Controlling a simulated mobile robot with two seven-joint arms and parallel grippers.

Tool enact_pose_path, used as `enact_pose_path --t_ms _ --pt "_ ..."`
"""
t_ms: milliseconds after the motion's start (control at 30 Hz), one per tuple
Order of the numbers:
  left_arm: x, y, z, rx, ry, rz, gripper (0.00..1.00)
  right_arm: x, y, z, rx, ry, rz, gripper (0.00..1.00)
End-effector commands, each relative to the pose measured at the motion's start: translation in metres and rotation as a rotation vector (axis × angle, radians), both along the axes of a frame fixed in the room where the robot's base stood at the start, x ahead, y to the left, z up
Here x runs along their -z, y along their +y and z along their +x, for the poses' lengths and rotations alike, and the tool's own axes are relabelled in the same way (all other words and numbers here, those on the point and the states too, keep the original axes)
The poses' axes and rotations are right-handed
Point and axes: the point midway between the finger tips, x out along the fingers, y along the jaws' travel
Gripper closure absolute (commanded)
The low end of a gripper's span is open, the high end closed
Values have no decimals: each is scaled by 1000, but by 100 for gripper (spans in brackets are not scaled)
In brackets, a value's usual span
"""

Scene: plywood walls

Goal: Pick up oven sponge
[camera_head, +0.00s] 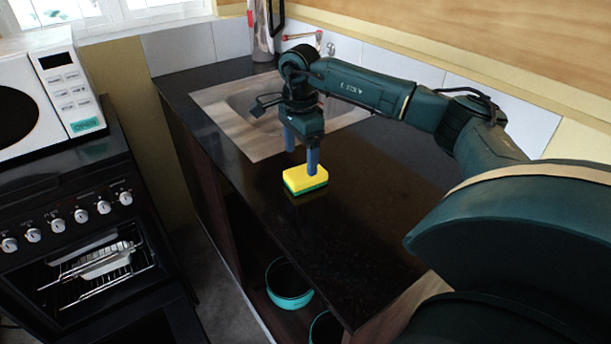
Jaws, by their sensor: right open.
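A yellow sponge with a dark green underside (305,179) lies flat on the black countertop (352,250), in front of the sink. My right gripper (301,158) points down over the sponge, with its two blue fingers apart. One finger is in front of or over the sponge's top right part; the other is behind it, toward the sink. I cannot tell whether either finger touches the sponge. My left gripper is out of view.
A sink (222,112) with a tap (318,40) and a metal flask (263,30) are behind. At the left are an open oven (100,262) with a rack and a white microwave (70,85). Teal-rimmed pots (290,303) stand under the counter. The front countertop is clear.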

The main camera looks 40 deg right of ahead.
Motion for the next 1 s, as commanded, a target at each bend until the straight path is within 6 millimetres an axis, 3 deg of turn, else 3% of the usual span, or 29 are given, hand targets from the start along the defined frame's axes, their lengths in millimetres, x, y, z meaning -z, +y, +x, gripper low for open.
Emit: enact_pose_path --t_ms 167,500,767,1000 --pt "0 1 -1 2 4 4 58 12 0 -1 0 2 -1 20" --pt "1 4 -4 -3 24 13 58 56 2 -3 1 2 0 20" --pt "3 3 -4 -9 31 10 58 60 2 -3 0 0 0 20" --pt "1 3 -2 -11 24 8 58 59 2 -2 0 0 1 38"
